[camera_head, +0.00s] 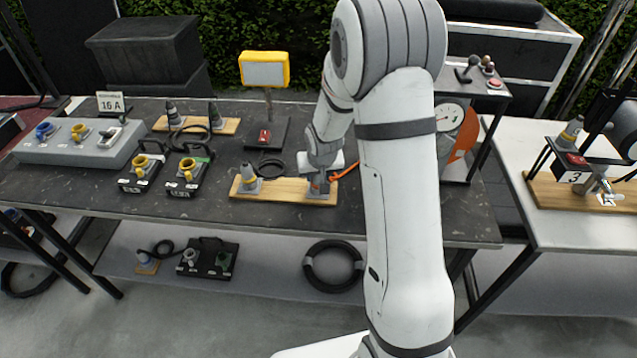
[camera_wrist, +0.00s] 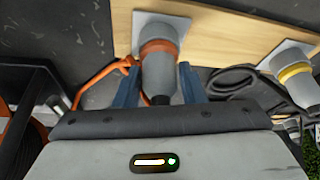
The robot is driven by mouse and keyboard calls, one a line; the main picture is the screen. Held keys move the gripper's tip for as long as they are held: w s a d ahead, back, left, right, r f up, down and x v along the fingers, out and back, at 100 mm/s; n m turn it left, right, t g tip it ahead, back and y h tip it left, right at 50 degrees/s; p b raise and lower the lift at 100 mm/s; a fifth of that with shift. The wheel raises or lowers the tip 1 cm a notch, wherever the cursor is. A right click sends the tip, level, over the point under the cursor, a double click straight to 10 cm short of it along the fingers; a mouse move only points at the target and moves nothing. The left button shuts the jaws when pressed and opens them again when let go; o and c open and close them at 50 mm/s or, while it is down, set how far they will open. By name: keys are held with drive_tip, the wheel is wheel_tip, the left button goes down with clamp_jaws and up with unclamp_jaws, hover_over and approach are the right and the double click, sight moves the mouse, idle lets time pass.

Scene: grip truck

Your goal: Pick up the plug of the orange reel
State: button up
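The orange-ringed grey plug (camera_wrist: 160,66) stands on a white plate on the wooden board (camera_head: 296,191). It has an orange cable (camera_wrist: 98,76) on its left in the wrist view. In the head view the plug (camera_head: 320,187) is at the board's right end, partly hidden below my gripper (camera_head: 321,178).
A yellow-ringed plug (camera_head: 249,181) stands at the board's left end, with a black cable coil behind it. An orange reel (camera_head: 462,137) is to the right, partly hidden by my arm. Yellow sockets (camera_head: 188,172) stand further left. A yellow lamp (camera_head: 264,70) rises behind.

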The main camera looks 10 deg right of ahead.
drive_tip(key=c, duration=0.5)
drive_tip(key=shift+r, duration=0.1)
